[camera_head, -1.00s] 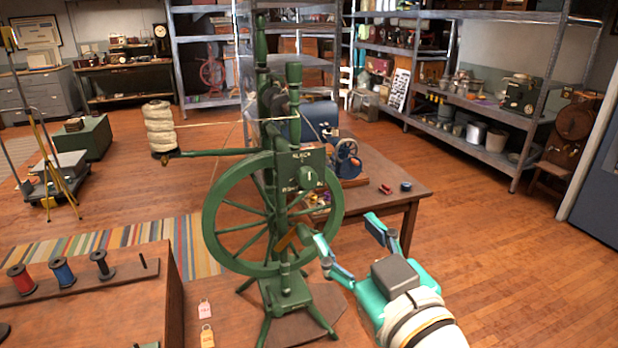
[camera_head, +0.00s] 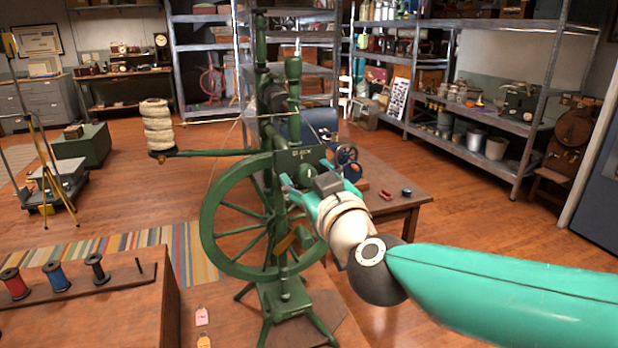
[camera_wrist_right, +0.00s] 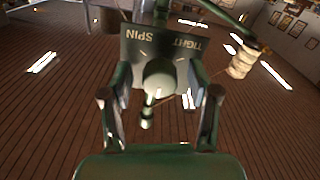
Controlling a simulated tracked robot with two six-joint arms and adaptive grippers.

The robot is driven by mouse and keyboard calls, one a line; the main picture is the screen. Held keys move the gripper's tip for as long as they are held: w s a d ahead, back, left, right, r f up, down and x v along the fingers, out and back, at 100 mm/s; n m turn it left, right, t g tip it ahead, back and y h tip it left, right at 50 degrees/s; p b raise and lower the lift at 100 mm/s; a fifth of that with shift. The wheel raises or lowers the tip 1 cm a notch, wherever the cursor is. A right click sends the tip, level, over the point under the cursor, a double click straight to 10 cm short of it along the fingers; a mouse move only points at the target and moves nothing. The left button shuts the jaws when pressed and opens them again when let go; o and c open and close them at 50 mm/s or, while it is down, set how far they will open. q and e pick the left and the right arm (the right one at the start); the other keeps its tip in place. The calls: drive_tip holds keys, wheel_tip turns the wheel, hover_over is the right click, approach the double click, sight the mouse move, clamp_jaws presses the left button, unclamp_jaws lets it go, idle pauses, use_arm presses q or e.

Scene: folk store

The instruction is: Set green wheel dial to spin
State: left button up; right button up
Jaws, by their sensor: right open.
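The green spinning wheel (camera_head: 212,225) stands upright in the middle of the head view. Its round green dial (camera_head: 306,172) sits on a plate lettered SLACK, partly hidden by my right gripper (camera_head: 305,177). In the right wrist view the dial (camera_wrist_right: 160,80) lies between the two open fingers of my right gripper (camera_wrist_right: 160,98), with gaps at both sides. That view is upside down: SPIN and TIGHT show on the plate (camera_wrist_right: 158,45) above the dial. A white mark on the dial points away from them, toward the SLACK side. My left gripper is out of view.
A wooden table (camera_head: 400,195) with small items is behind the wheel. A rack of thread spools (camera_head: 55,277) stands at the lower left. A spindle arm with cream yarn (camera_head: 158,125) sticks out left. The floor at right is clear.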

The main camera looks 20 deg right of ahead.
drive_tip(key=shift+w, duration=0.4)
drive_tip(key=shift+c, duration=0.4)
drive_tip(key=c, duration=1.1)
drive_tip(key=shift+d, duration=0.1)
